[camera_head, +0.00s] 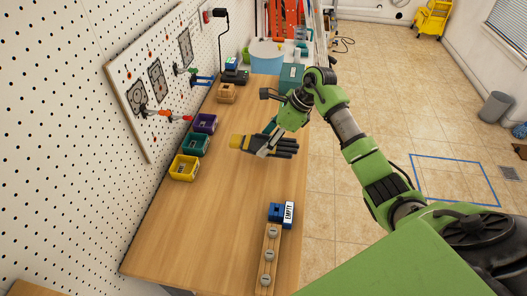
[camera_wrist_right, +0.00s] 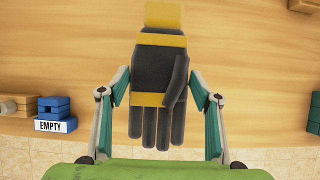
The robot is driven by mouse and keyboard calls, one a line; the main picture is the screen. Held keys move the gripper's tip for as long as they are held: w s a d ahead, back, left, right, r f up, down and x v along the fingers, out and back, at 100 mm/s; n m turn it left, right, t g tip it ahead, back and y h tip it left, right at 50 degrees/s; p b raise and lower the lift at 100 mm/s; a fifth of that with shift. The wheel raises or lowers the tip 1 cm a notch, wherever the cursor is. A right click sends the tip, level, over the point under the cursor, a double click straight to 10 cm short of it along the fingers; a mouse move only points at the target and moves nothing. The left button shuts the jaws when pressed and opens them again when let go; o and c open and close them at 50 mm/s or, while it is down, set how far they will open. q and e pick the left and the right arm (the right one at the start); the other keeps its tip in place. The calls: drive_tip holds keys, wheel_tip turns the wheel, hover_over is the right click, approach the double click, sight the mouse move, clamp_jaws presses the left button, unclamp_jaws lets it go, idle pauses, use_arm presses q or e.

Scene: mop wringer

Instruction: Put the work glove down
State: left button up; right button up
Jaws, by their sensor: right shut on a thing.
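The work glove (camera_head: 285,143) is black with a yellow cuff and a yellow band. It is over the wooden workbench (camera_head: 215,230), near its right edge, with the fingers pointing to that edge. My right gripper (camera_head: 265,147) is shut on the glove. In the right wrist view, the glove (camera_wrist_right: 157,70) lies between the two fingers of the gripper (camera_wrist_right: 158,85), across its palm, cuff away from me. I cannot tell whether the glove touches the bench top or hangs just above it. My left gripper is not in view.
Purple (camera_head: 205,123), green (camera_head: 193,145) and yellow (camera_head: 184,168) bins line the left side. A blue block with an "EMPTY" sign (camera_head: 289,214) and a wooden strip with round knobs (camera_head: 268,262) are at the front right. The bench middle is clear.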

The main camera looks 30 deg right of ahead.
sight(264, 165)
drive_tip(key=shift+s+a+f+p, duration=0.2)
drive_tip(key=shift+s+a+f, duration=0.15)
drive_tip(key=shift+f, duration=0.25)
drive_tip(key=shift+s+a+f+p, duration=0.15)
drive_tip(key=shift+s+a+f, duration=0.1)
drive_tip(key=shift+a+f, duration=0.25)
wheel_tip(264, 165, down, 3)
drive_tip(key=shift+s+a+p, duration=0.1)
drive_tip(key=shift+s+p, duration=0.05)
drive_tip(key=shift+p, duration=0.9)
drive_tip(key=shift+f, duration=0.35)
drive_tip(key=shift+f+b, duration=0.2)
drive_tip(key=shift+b, duration=0.1)
drive_tip(key=o, duration=1)
drive_tip(key=shift+r, duration=0.1)
